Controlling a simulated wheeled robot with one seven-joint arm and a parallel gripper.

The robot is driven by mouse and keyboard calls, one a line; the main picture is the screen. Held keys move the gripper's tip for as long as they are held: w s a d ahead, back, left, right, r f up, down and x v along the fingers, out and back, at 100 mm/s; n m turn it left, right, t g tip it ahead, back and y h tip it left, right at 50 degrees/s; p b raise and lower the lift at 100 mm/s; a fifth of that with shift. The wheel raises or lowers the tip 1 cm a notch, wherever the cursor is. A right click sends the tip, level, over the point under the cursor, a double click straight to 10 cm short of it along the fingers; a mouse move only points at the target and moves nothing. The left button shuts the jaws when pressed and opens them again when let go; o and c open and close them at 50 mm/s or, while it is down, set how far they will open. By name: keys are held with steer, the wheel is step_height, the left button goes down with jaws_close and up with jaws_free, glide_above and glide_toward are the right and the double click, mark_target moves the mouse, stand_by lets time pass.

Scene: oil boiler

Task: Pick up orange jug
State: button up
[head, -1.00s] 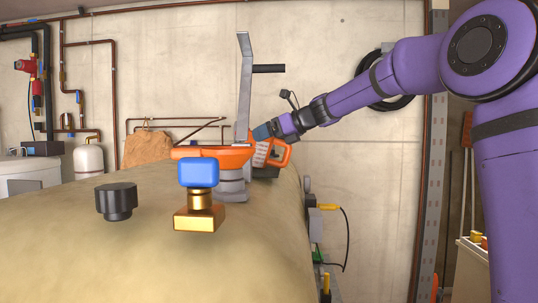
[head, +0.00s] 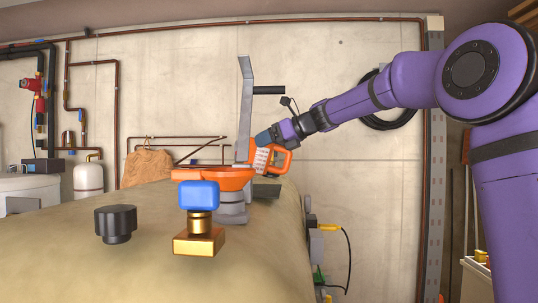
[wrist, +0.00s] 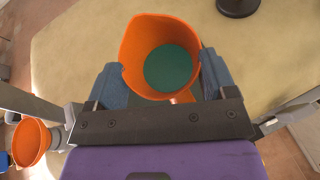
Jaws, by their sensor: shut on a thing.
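The orange jug (head: 264,158), with white scale marks on its side and a loop handle, is above the far end of the tan tank in the head view. My gripper (head: 265,138) is shut on it, with blue fingertips at its upper part. In the wrist view the jug (wrist: 135,60) is seen from above between my two fingers (wrist: 162,85), its mouth open and a round teal-green area inside. Its handle runs towards my gripper; exactly where the pads touch it is hidden.
The tan tank (head: 150,205) carries a black cap (head: 115,224), a brass valve with blue knob (head: 199,196), and an orange funnel-like part (head: 220,174) beside a tall grey lever (head: 245,105). A white cylinder (head: 88,180) stands at the left wall.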

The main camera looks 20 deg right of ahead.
step_height(320, 180, up, 24)
stand_by(0.8)
stand_by(1.1)
